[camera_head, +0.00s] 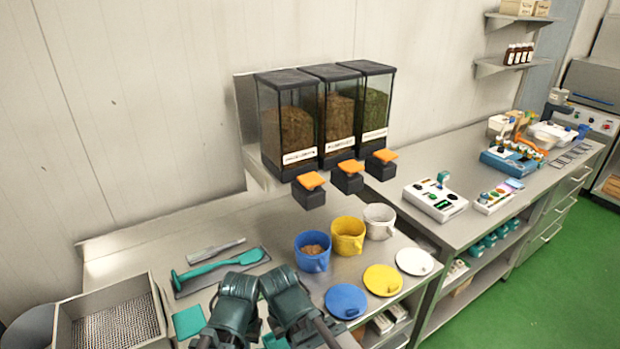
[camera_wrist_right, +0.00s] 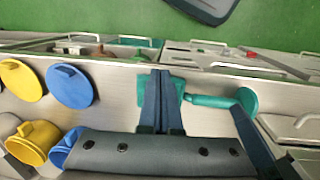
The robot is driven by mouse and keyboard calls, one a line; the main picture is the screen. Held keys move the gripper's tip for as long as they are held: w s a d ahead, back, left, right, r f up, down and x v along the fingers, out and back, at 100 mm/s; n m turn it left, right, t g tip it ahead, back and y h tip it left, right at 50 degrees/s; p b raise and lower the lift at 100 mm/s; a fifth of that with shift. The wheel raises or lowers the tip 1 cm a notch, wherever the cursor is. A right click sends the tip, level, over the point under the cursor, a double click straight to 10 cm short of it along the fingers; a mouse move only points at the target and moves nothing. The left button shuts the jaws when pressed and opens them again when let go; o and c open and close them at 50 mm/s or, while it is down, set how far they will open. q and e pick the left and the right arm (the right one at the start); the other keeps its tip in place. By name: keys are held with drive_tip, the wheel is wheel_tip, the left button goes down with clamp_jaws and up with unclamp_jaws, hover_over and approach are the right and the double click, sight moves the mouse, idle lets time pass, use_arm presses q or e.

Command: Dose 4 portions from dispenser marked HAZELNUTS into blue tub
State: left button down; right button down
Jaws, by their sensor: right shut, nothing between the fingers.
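Three clear dispensers with dark lids and orange levers stand at the back in the head view: left (camera_head: 290,135), middle (camera_head: 338,120) and right (camera_head: 372,105). Their white labels are too blurred to read, so I cannot tell which says HAZELNUTS. The blue tub (camera_head: 312,262) stands in front of the left dispenser, with brown pieces inside; its edge shows in the right wrist view (camera_wrist_right: 66,150). My right gripper (camera_wrist_right: 163,75) is shut and empty, away from the tub. My left gripper (camera_head: 235,300) is low in the head view; its fingers cannot be made out.
A yellow tub (camera_head: 348,245) and a white tub (camera_head: 379,228) stand right of the blue one. Blue (camera_head: 346,301), yellow (camera_head: 382,281) and white (camera_head: 415,262) lids lie in front. A teal paddle (camera_head: 215,268) lies left, near a perforated metal tray (camera_head: 72,325).

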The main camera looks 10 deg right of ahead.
drive_tip(key=w+r+n+t+y+p, duration=0.2)
drive_tip(key=w+r+t+y+p, duration=0.45)
drive_tip(key=w+r, duration=0.65)
drive_tip(key=w+d+r+m+t+p, duration=0.1)
drive_tip(key=w+d+r+t+p, duration=0.5)
drive_tip(key=w+d+r, duration=0.7)
drive_tip(key=d+r+t, duration=0.2)
drive_tip(key=d+r, duration=0.1)
drive_tip(key=shift+w+r+m, duration=0.2)
drive_tip(key=shift+r+m, duration=0.05)
drive_tip(key=shift+m, duration=0.15)
